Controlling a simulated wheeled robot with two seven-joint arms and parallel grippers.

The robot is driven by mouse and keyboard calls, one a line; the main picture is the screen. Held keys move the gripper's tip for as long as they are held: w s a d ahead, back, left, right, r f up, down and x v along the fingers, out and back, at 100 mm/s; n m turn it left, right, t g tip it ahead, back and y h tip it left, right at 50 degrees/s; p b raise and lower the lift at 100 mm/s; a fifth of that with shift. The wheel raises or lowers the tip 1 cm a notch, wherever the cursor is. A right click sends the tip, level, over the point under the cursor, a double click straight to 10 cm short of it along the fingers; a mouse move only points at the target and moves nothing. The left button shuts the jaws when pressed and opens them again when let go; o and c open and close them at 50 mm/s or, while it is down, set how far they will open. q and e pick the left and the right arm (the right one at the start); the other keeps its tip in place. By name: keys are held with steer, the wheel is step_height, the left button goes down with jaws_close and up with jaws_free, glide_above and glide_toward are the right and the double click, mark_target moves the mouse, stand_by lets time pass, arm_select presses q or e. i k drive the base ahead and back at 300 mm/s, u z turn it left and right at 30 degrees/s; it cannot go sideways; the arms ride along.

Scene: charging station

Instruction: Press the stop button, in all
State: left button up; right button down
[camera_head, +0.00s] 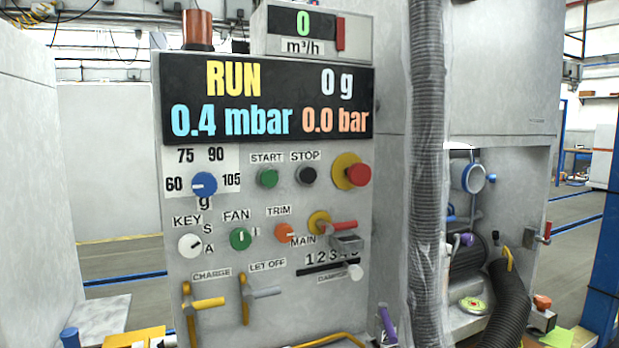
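The stop button (306,175) is a small black round button on the grey control panel (225,290), under the label STOP. It sits between the green start button (267,177) and a large red button on a yellow base (357,174). I cannot tell whether the stop button is pressed in. The display (266,104) above reads RUN, 0 g, 0.4 mbar and 0.0 bar. Neither of my grippers shows in the head view.
Yellow and grey levers stick out lower down. A grey hose (428,150) hangs right of the panel.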

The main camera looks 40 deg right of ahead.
mark_target(308, 175)
steer(key=k, duration=0.5)
steer(key=z, duration=1.5)
steer(key=i, duration=0.95)
steer(key=u, duration=2)
